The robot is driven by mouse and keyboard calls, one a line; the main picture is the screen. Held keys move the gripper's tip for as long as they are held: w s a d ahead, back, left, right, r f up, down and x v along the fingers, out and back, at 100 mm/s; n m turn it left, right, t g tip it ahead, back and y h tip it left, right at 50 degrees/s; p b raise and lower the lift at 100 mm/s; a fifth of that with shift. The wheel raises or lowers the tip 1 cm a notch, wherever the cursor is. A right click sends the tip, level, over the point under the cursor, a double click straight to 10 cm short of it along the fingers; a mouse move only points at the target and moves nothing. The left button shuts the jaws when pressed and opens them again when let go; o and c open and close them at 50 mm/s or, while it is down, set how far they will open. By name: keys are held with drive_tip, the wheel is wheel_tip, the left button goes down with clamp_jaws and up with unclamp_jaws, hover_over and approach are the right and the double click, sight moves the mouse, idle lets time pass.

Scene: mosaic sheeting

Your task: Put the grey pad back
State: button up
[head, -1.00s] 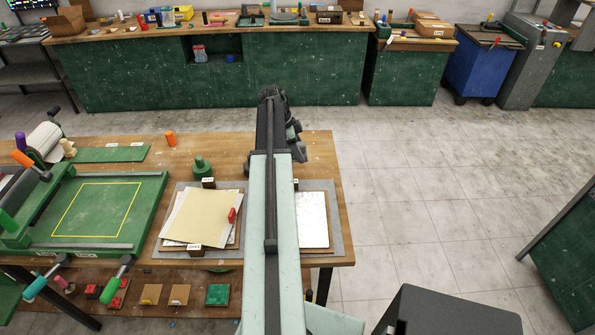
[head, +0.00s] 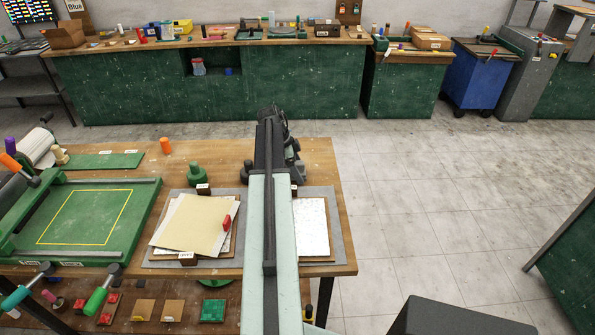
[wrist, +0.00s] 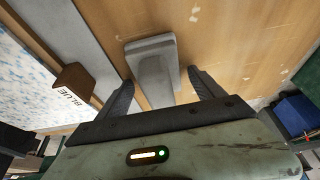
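The grey pad (wrist: 154,66) shows in the wrist view on the wooden bench top, a rounded grey block with a wider top end. My gripper (wrist: 161,80) has its two dark fingers spread, one on each side of the pad, with a gap visible on both sides. I cannot tell how far above the bench the fingertips are. In the head view my gripper (head: 270,116) is mostly hidden behind my arm. A small grey shape (head: 299,172) right of the arm may be the pad, but this is unclear.
A holder labelled BLUE (wrist: 72,86) stands left of my gripper, by a blue-speckled sheet. Open floor (head: 430,210) is right.

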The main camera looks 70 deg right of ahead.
drive_tip(key=shift+r, duration=0.15)
drive_tip(key=shift+r+p, duration=0.3)
drive_tip(key=shift+p, duration=0.15)
drive_tip(key=p+v, duration=1)
drive_tip(key=v, duration=0.1)
drive_tip(key=shift+w+a+r+p, duration=0.1)
drive_tip(key=shift+w+r+p, duration=0.05)
drive_tip(key=shift+r+p, duration=0.2)
drive_tip(key=shift+f, duration=0.15)
